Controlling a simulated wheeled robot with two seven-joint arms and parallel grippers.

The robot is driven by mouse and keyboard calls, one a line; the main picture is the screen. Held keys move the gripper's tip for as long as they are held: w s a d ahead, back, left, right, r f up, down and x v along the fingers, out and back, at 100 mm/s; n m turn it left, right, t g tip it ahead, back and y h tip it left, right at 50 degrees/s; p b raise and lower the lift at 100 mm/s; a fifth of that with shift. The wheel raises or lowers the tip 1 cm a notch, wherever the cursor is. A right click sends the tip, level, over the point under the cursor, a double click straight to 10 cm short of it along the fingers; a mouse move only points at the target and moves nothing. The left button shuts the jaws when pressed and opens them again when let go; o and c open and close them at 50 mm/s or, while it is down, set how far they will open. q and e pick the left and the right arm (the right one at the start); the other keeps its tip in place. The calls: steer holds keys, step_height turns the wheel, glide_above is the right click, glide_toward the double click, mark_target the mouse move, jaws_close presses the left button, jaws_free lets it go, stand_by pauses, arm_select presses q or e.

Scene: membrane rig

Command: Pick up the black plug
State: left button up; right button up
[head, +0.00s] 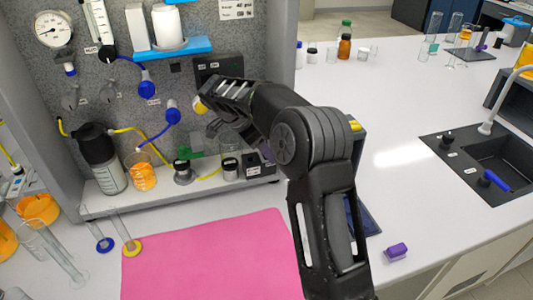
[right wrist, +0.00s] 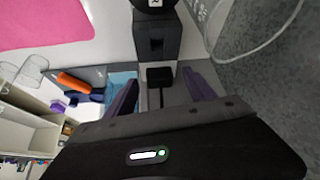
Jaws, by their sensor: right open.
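The black plug (right wrist: 160,77) shows in the right wrist view as a small dark block with a thin stem or cable running toward my gripper. My right gripper (right wrist: 160,92) is open, with one purple finger on each side of the plug. I cannot tell whether either finger touches it. Just beyond the plug stands a dark box (right wrist: 156,42), which also shows at the right end of the rig in the head view (head: 260,166). In the head view my right arm hides the plug and most of the gripper. My left gripper is not in view.
The grey rig panel (head: 95,130) rises behind, with bottles, tubing and a glass beaker (head: 230,155) beside the box. A pink mat (head: 210,255) lies in front. A purple block (head: 396,251) and a sink (head: 490,160) are at right. The counter between is mostly clear.

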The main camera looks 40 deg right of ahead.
jaws_close()
stand_by(0.6)
